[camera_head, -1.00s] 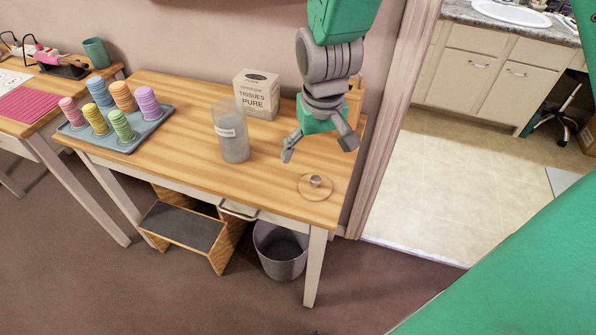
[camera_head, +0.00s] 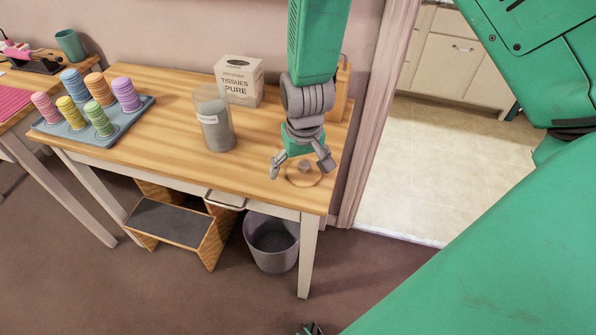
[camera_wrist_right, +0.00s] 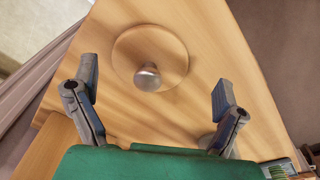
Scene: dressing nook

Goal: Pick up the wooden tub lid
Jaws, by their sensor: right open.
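The wooden tub lid (camera_head: 306,181) is a flat round disc lying on the wooden table near its right front corner. In the right wrist view the lid (camera_wrist_right: 172,46) shows its grey metal knob (camera_wrist_right: 147,77) at the middle. My right gripper (camera_head: 302,169) points down over the lid with its fingers spread on either side. In the right wrist view the knob sits between the open fingers of the gripper (camera_wrist_right: 155,78), and nothing is held. A translucent tub (camera_head: 214,135) with a label stands to the left.
A tissue box (camera_head: 239,84) stands behind the tub. A blue-grey tray (camera_head: 134,118) holds several coloured stacks at the left. A wooden block (camera_head: 342,92) is behind my right gripper. A grey bin (camera_head: 271,243) and step stool (camera_head: 172,222) are below.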

